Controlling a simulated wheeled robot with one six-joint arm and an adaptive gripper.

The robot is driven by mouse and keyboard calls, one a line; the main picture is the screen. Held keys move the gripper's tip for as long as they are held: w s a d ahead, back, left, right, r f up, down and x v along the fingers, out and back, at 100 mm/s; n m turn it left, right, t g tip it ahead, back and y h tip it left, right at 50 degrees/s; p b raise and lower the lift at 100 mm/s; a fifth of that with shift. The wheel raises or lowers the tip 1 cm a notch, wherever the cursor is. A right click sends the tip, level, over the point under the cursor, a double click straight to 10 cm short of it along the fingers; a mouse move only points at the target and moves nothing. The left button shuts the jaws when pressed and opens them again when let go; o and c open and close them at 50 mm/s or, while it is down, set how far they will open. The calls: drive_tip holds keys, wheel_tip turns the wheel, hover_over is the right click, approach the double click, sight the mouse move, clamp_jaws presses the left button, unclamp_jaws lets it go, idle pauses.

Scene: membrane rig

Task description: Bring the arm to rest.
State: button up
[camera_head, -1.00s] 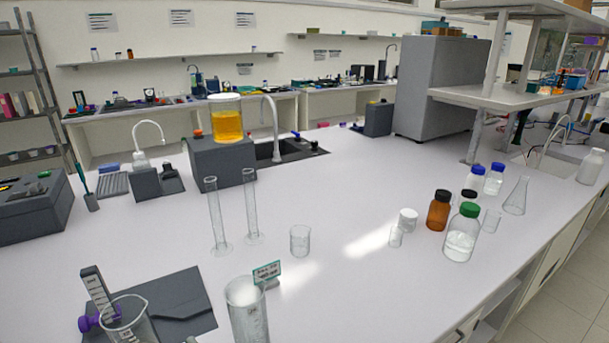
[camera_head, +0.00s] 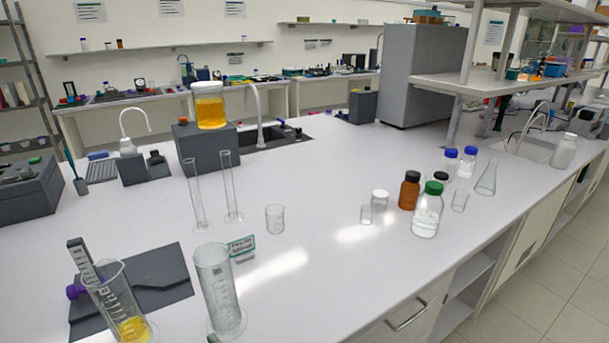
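My arm and my gripper do not show in the head view, so I cannot see how the gripper stands. On the white bench (camera_head: 330,215), a glass vessel (camera_head: 117,300) with yellow liquid at its bottom stands at the lower left. An empty-looking clear cylinder (camera_head: 217,290) stands to its right, in front of a small green-and-white label sign (camera_head: 241,248). A jar of yellow liquid (camera_head: 209,108) sits on a grey block (camera_head: 203,148) farther back.
Two tall thin cylinders and a small beaker (camera_head: 275,219) stand mid-bench. Several bottles, including a green-capped bottle (camera_head: 427,212) and an amber bottle (camera_head: 409,191), stand at the right near the bench edge. The bench between these groups is clear. Floor (camera_head: 550,270) shows at the right.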

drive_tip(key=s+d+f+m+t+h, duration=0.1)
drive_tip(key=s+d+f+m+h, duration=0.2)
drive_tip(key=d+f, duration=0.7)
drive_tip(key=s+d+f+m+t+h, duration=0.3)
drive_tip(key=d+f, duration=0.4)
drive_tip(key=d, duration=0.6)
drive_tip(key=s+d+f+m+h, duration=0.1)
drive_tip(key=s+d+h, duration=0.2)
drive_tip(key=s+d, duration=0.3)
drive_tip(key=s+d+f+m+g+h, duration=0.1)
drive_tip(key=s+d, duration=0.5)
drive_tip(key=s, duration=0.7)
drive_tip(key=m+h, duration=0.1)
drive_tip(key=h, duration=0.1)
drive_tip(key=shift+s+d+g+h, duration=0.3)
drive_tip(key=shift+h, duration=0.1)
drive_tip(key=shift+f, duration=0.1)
